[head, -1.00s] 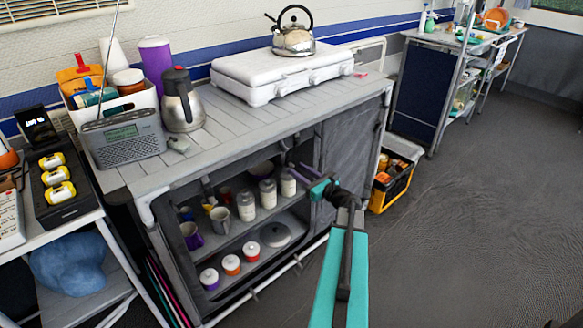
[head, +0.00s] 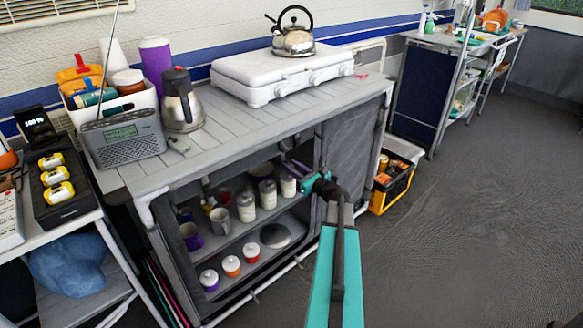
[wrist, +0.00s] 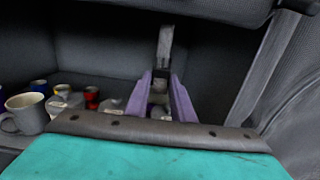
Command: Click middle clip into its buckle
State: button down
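In the wrist view, a grey strap (wrist: 165,45) hangs from the top of the cabinet opening, with a small dark piece (wrist: 160,76) at its lower end that looks like a clip. The purple fingertips of my gripper (wrist: 161,82) stand a small gap apart on either side of that dark piece. I cannot tell whether they press on it. In the head view, my gripper (head: 293,166) points into the upper right part of the shelf opening. The strap and clip are not distinct there, and I cannot make out a matching buckle in either view.
The cabinet (head: 150,184) has shelves with mugs, lidded jars (head: 268,193) and small pots (head: 231,265) close to my gripper. A rolled or closed dark fabric panel (head: 348,140) lies to the right. A black and yellow crate (head: 393,190) stands beside it. The floor right is clear.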

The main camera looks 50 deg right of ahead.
jog(key=s+r+p, duration=0.3)
jog(key=r, duration=0.3)
jog(key=shift+s+p, duration=0.25)
jog(key=shift+p, duration=0.05)
jog(key=shift+a, duration=0.1)
jog(key=c, duration=1.7)
grip_release()
jog(key=shift+s, duration=0.1)
jog(key=s, duration=0.9)
jog(key=s+a, duration=0.1)
jog(key=s, duration=0.3)
jog(key=shift+s+p, duration=0.3)
jog(key=shift+p, duration=0.05)
jog(key=shift+f, duration=0.1)
